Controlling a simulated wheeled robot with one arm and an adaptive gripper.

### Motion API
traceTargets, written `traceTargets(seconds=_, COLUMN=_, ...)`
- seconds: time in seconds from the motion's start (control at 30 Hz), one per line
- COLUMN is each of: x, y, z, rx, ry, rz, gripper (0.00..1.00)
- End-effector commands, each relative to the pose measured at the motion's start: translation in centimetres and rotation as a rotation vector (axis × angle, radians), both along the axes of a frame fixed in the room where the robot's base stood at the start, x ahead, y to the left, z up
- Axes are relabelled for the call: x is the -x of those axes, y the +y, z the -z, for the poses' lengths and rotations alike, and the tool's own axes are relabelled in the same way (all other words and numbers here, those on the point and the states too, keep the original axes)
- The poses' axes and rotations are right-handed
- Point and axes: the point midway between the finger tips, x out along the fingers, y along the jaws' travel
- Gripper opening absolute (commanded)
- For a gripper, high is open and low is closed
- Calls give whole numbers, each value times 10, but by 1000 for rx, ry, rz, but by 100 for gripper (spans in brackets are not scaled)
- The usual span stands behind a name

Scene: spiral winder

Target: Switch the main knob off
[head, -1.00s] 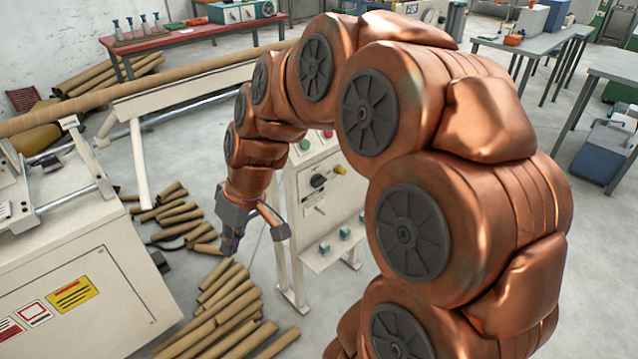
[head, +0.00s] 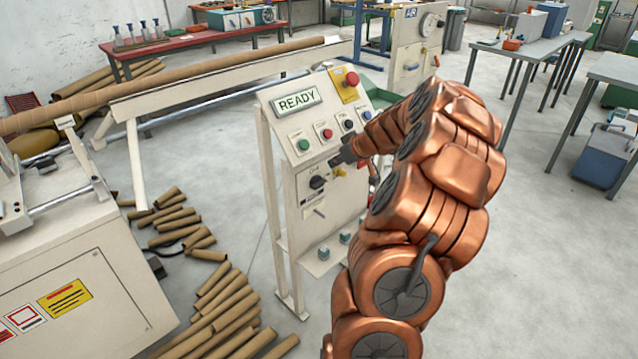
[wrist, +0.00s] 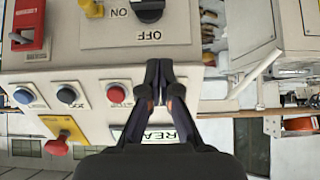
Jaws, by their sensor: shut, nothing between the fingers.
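The control panel (head: 330,225) stands in the middle of the head view. Its black main knob (head: 318,182) sits on the front face, left of a small yellow part (head: 339,171). In the wrist view, which is upside down, the black knob (wrist: 150,10) is cut by the top edge, with ON and OFF lettering by it. My gripper (head: 334,161) is in front of the panel, just above and right of the knob in the head view. In the wrist view its fingers (wrist: 158,68) are together and empty, apart from the knob, near the OFF lettering.
The panel's READY display (head: 297,100), green button (head: 303,145), red button (head: 326,133) and red emergency button (head: 351,79) are close to my gripper. A red switch (wrist: 27,28) is also on the panel. Cardboard tubes (head: 225,295) lie on the floor at left.

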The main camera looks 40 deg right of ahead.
Motion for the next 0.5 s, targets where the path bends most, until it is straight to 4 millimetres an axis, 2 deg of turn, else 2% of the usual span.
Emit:
traceTargets(seconds=0.33, x=-1, y=0, z=0, rx=-1, ry=0, rz=-1, gripper=0)
traceTargets(seconds=0.5, x=-9, y=1, z=8, rx=-3, ry=1, rz=-3, gripper=0)
